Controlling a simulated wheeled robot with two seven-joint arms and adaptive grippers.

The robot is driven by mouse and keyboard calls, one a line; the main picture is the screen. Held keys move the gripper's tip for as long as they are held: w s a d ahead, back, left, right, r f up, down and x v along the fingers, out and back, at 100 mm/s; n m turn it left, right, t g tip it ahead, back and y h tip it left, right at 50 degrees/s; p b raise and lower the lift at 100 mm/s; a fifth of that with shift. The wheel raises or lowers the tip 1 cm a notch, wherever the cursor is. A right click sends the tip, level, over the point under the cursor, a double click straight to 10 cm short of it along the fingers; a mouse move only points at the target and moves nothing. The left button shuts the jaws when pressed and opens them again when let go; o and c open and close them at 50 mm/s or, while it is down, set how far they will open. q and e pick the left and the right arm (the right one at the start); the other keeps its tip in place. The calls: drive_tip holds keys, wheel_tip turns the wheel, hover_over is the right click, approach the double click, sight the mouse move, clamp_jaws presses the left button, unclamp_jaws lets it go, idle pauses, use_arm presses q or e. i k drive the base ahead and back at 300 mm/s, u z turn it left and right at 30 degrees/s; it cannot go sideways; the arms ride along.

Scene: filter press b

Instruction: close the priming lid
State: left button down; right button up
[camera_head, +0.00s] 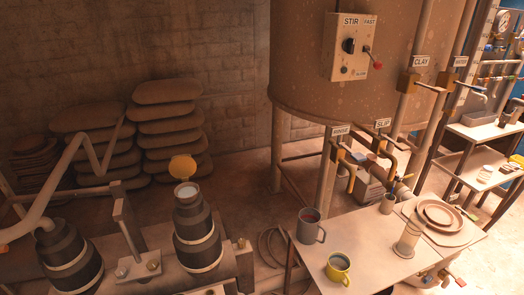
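The mouth (187,191) is uncovered and looks pale inside. The lid's hinge is too small to make out. Neither of my grippers can be made out in this view.
A second dark cylinder (68,260) stands to the left, below a pale curved pipe (60,165). An upright metal lever or post (127,225) rises between the cylinders. A table (350,232) at right holds a grey mug (310,226) and a yellow mug (338,267).

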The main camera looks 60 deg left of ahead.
sight(182, 166)
drive_tip(key=z, duration=0.4)
drive_tip(key=k, duration=0.6)
drive_tip(key=u, duration=1.25)
